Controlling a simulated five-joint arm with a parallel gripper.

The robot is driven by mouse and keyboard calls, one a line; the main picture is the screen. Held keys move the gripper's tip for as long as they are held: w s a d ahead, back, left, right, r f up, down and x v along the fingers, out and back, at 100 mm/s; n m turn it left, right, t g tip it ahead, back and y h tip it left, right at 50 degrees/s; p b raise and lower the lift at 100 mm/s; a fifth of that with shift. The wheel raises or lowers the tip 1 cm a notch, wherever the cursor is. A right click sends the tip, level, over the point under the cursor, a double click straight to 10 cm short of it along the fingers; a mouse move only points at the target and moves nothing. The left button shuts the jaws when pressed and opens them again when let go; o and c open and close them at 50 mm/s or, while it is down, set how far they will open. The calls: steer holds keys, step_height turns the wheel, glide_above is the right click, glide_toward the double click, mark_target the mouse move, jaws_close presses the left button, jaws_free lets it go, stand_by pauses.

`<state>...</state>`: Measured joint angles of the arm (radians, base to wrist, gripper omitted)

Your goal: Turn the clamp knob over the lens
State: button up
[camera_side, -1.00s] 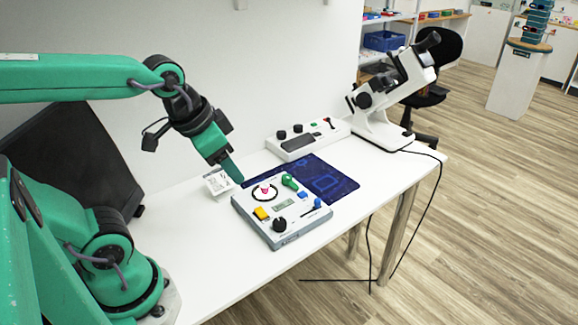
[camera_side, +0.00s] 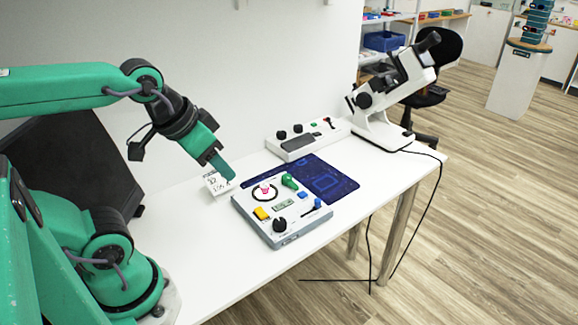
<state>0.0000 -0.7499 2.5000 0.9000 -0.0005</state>
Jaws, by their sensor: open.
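A white-topped control box (camera_side: 262,231) lies on the table. On it are a black ring (camera_side: 255,197) with a pink mark inside, a green knob (camera_side: 290,182), a yellow block (camera_side: 261,213), a black knob (camera_side: 279,224) and a blue lever (camera_side: 314,206). The green knob looks turned or tilted beside the ring; I cannot tell which part is the clamp knob or lens. My gripper (camera_side: 227,174) is open and empty, its tip above and left of the box, near a small white card (camera_side: 216,186) with dark writing. The gap between its fingers is hard to see.
A dark blue mat (camera_side: 335,183) lies behind and right of the box. A white panel with knobs (camera_side: 307,143) stands behind it, and a white microscope (camera_side: 384,133) stands at the right table end. The table front (camera_side: 215,255) is clear.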

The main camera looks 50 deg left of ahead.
steer(key=shift+w+a+r+n, duration=0.15)
steer(key=shift+w+n, duration=0.15)
steer(key=shift+w, duration=0.2)
steer(key=n+g, duration=0.5)
steer(key=n, duration=1)
glide_above(287, 176)
steer(key=f, duration=1.2)
steer(key=shift+s+f, duration=0.3)
steer(key=shift+s, duration=0.05)
steer(key=shift+w+f, duration=0.2)
steer(key=shift+f, duration=0.15)
steer(key=shift+f, duration=0.1)
steer(key=shift+f, duration=3.8)
